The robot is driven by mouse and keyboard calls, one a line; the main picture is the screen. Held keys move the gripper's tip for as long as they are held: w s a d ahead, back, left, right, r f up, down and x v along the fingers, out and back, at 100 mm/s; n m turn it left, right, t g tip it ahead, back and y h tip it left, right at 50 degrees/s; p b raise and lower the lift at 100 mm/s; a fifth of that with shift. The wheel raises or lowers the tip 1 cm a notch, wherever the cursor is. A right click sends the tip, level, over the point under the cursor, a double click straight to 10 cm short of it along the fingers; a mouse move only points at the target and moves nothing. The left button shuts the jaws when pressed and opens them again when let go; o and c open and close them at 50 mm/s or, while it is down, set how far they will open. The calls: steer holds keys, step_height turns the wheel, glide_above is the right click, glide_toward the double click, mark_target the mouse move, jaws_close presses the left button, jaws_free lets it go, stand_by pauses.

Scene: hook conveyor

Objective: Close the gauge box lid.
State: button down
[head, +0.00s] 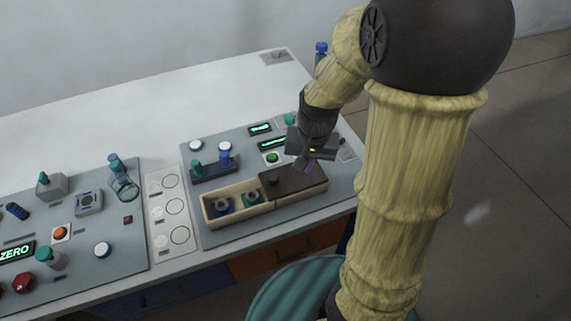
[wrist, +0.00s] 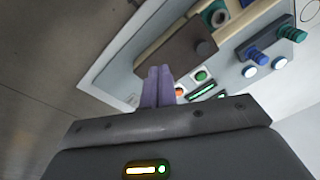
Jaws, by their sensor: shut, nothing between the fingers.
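The gauge box (head: 237,217) is a cream, long box on the grey panel. Its left part is open and shows two round gauge pieces (head: 251,198) inside. The dark brown lid (head: 299,181) lies over the right part and has a dark knob (head: 274,180) near its left end. In the wrist view the lid (wrist: 178,55) and its knob (wrist: 204,47) show above the fingers. My gripper (head: 301,165) is shut and empty, at the lid's far edge in the head view. Its purple fingers (wrist: 158,86) are together; whether they touch the lid I cannot tell.
A dark rack (head: 214,172) with blue and teal pegs stands behind the box. A green button (head: 272,158) and green displays (head: 260,128) are close to my gripper. A second panel with buttons (head: 60,233) is at the left. The back of the white table (head: 150,110) is clear.

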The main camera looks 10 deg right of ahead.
steer(key=w+d+m+g+y+p, duration=0.2)
steer(key=w+d+m+y+p, duration=0.1)
steer(key=w+m, duration=0.6)
steer(key=shift+w+d+f+g, duration=0.15)
steer(key=shift+w+f+g, duration=0.2)
steer(key=shift+w, duration=0.45)
steer(key=p, duration=0.2)
glide_toward(283, 177)
steer(key=f, duration=0.2)
steer(key=d+f, duration=0.1)
steer(key=f, duration=0.1)
steer(key=shift+f, duration=0.3)
steer(key=a, duration=0.1)
steer(key=s+a+p, duration=0.1)
steer(key=a, duration=0.1)
steer(key=shift+s+a+p, duration=0.1)
steer(key=shift+a+p, duration=0.05)
steer(key=shift+p, duration=0.15)
steer(key=shift+a+f, duration=0.1)
steer(key=shift+a, duration=0.15)
steer(key=shift+s+a, duration=0.1)
